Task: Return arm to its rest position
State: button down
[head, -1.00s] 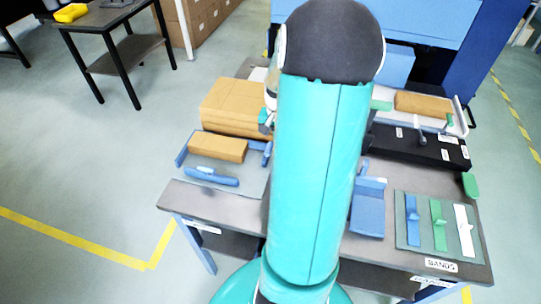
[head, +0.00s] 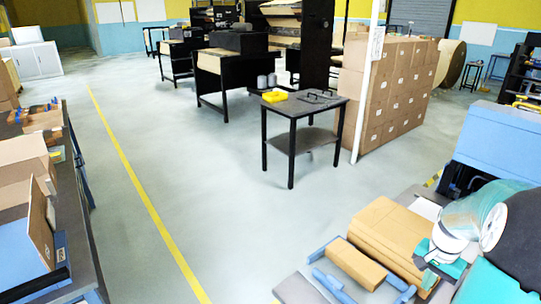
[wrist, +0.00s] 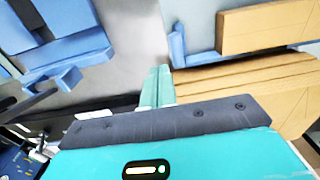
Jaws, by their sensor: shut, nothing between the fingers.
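My arm shows at the lower right of the head view, folded over the workbench (head: 300,290). My gripper (wrist: 157,86) shows in the wrist view as two pale green fingers close together, shut and empty. It is over the bench, beside a stack of flat brown cardboard (wrist: 270,90). The cardboard stack also shows in the head view (head: 385,235), just left of my arm. Part of the bench is hidden behind my arm.
A brown block (head: 356,264) lies between blue holders (head: 333,285) on the bench. A small black table (head: 305,110) with a yellow item stands beyond, near stacked cartons (head: 385,90). Another bench (head: 75,190) is at left. Open floor lies between.

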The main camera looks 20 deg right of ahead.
jog(key=w+a+r+n+t+h, duration=0.1)
jog(key=w+a+r+n, duration=0.15)
jog(key=a+r, duration=0.55)
jog(key=w+a+r+n+t+h, duration=0.15)
jog(key=a+r+n, duration=0.25)
jog(key=a, duration=0.7)
jog(key=s+a+r+n+t+y, duration=0.1)
jog(key=s+a+r+n, duration=0.1)
jog(key=a, duration=0.6)
jog(key=s+a+r+n+t+y, duration=0.1)
jog(key=s+a+r+n+t, duration=0.1)
jog(key=s+a+n, duration=0.3)
jog(key=a, duration=0.4)
jog(key=shift+r, duration=0.35)
